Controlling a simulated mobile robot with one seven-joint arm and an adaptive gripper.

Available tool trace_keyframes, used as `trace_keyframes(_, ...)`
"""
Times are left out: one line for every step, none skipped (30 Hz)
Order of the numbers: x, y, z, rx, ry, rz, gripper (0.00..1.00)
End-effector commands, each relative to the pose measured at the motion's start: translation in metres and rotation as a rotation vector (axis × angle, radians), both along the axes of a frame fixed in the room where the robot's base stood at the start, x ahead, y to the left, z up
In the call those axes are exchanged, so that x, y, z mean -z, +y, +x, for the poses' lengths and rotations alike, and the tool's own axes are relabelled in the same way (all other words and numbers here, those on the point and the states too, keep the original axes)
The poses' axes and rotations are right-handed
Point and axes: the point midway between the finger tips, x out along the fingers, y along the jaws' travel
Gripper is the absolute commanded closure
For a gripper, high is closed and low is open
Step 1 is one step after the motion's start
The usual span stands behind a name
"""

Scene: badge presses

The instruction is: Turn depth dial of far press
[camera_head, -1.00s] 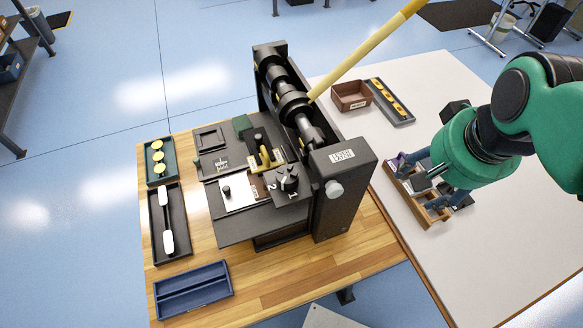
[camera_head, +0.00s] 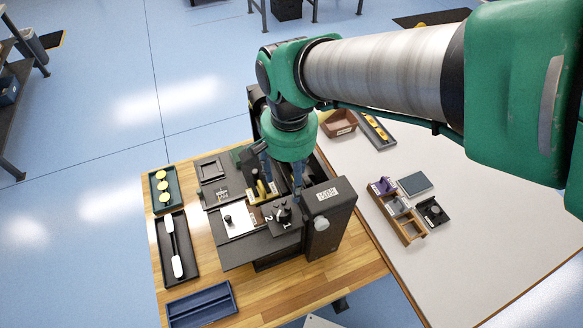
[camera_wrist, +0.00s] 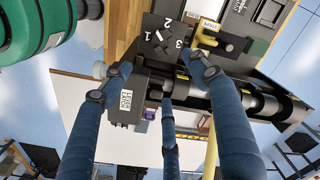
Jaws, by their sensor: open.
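No second press shows clearly. A black dial (camera_head: 283,213) with white numerals around it sits on the press's front plate; it also shows in the wrist view (camera_wrist: 163,36). My gripper (camera_head: 283,182) is over the press, just behind the dial, with its blue fingers pointing down. In the wrist view my gripper (camera_wrist: 160,80) has its fingers spread, with nothing between the tips. The fingertips look apart from the dial.
A long yellow lever (camera_wrist: 211,150) passes beside my fingers. Trays with yellow discs (camera_head: 160,190), a white-ended bar (camera_head: 174,248) and a blue tray (camera_head: 200,305) lie left. A wooden organiser (camera_head: 410,232) sits on the white table.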

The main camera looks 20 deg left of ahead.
Motion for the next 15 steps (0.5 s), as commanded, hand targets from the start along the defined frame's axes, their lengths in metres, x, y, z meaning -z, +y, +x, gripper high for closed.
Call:
trace_keyframes(-0.002,0.008,-0.004,-0.007,0.007,-0.008,0.4)
trace_keyframes(-0.002,0.011,-0.006,-0.007,0.009,-0.01,0.4)
trace_keyframes(-0.001,0.015,-0.007,-0.008,0.012,-0.013,0.4)
trace_keyframes(0.0,0.016,-0.008,-0.009,0.013,-0.015,0.4)
trace_keyframes(0.0,0.018,-0.009,-0.009,0.014,-0.016,0.4)
trace_keyframes(0.0,0.019,-0.01,-0.01,0.015,-0.017,0.4)
trace_keyframes(0.001,0.02,-0.01,-0.01,0.016,-0.018,0.4)
trace_keyframes(0.001,0.02,-0.01,-0.01,0.016,-0.018,0.4)
trace_keyframes(0.001,0.02,-0.01,-0.01,0.016,-0.018,0.4)
trace_keyframes(0.001,0.02,-0.01,-0.009,0.016,-0.018,0.4)
trace_keyframes(0.001,0.02,-0.01,-0.009,0.016,-0.018,0.4)
trace_keyframes(0.001,0.02,-0.01,-0.009,0.016,-0.018,0.4)
trace_keyframes(0.001,0.02,-0.01,-0.009,0.016,-0.018,0.4)
trace_keyframes(0.001,0.02,-0.01,-0.009,0.015,-0.017,0.4)
trace_keyframes(0.001,0.02,-0.01,-0.009,0.015,-0.017,0.4)
